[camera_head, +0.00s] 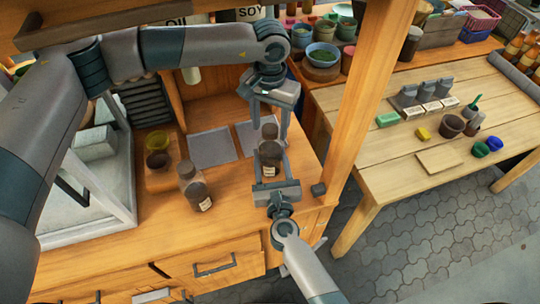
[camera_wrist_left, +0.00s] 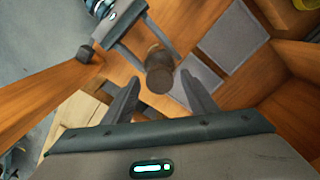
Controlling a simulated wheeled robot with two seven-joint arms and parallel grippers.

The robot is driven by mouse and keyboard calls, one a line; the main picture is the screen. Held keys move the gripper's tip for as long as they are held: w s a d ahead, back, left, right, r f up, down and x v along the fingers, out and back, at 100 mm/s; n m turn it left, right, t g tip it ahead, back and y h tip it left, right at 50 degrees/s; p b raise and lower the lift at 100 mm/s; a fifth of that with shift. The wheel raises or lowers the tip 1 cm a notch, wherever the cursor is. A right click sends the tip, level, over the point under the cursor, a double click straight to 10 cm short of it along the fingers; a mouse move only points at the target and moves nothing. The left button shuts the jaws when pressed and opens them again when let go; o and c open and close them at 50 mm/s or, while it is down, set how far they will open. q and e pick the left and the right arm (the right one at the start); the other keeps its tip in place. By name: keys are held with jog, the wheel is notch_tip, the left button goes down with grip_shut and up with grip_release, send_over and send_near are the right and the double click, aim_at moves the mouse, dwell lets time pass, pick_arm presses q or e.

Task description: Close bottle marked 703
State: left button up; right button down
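A dark brown bottle (camera_head: 270,155) with a pale label and a dark round top (camera_head: 269,132) is upright over the wooden counter. The label is too small to read. My left gripper (camera_head: 271,138) points down from above, open, with a finger on each side of the top. In the left wrist view, the top (camera_wrist_left: 159,76) sits between the fingers with gaps on both sides. My right gripper (camera_head: 271,163) reaches in from the front, its fingers against the sides of the bottle's body. A second dark bottle (camera_head: 195,187) with a label stands apart to the left.
Two grey mats (camera_head: 212,147) lie behind the bottles. A wooden post (camera_head: 362,90) rises close to the right of my grippers. The table (camera_head: 385,155) at the right holds pots and blocks.

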pick_arm(q)
jog(key=shift+s+r, duration=0.1)
jog(key=shift+r, duration=2.1)
jog(key=shift+c, duration=0.2)
jog(key=n, duration=0.4)
jog(key=shift+r+n, duration=0.3)
jog(key=shift+n, duration=0.1)
jog(key=n, duration=0.5)
jog(key=shift+r+n, duration=0.35)
jog(key=shift+n, duration=0.05)
jog(key=n, duration=0.6)
jog(key=shift+r, duration=0.3)
jog(key=n, duration=0.4)
jog(key=shift+r+n, duration=0.25)
jog(key=shift+n, duration=0.05)
jog(key=n, duration=0.4)
jog(key=shift+r+n, duration=0.3)
jog(key=n, duration=0.5)
jog(key=shift+r+n, duration=0.25)
jog(key=shift+n, duration=0.05)
